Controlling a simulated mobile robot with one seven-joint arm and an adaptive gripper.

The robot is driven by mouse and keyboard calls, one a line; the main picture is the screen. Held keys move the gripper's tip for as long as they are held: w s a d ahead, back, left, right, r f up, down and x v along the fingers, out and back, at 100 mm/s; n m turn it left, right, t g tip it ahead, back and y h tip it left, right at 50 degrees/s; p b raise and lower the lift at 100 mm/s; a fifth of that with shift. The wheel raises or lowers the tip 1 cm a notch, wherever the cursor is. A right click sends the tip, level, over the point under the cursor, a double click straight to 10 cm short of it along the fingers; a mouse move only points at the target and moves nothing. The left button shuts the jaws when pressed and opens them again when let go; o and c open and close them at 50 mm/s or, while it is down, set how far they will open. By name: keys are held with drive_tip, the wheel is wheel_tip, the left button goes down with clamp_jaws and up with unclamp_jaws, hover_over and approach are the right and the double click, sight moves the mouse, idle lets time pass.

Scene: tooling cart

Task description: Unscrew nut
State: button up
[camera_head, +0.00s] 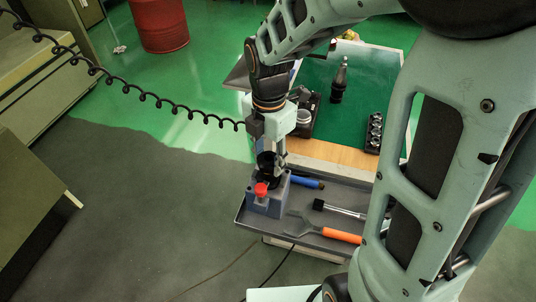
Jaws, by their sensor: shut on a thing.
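My gripper (270,170) points down over a blue-grey holding block (271,203) on the cart's lower tray. Its fingers are shut on a small dark part at the top of the block, which I take to be the nut. The fingers and their shadow hide most of it, so its thread and outline cannot be made out. A red knob (261,189) stands on the front of the block, just below the fingers.
On the green upper top stand a tool holder (339,80) and a black rack (375,133). My arm covers the right side.

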drive_tip(key=n+p, duration=0.1)
drive_tip(key=n, duration=0.1)
drive_tip(key=n+p, duration=0.1)
drive_tip(key=shift+r+n, duration=0.2)
drive_tip(key=shift+n, duration=0.2)
drive_tip(key=shift+f+n+p, duration=0.15)
drive_tip(key=shift+n+p, duration=0.2)
drive_tip(key=shift+n, duration=0.35)
drive_tip(key=o, duration=1.5)
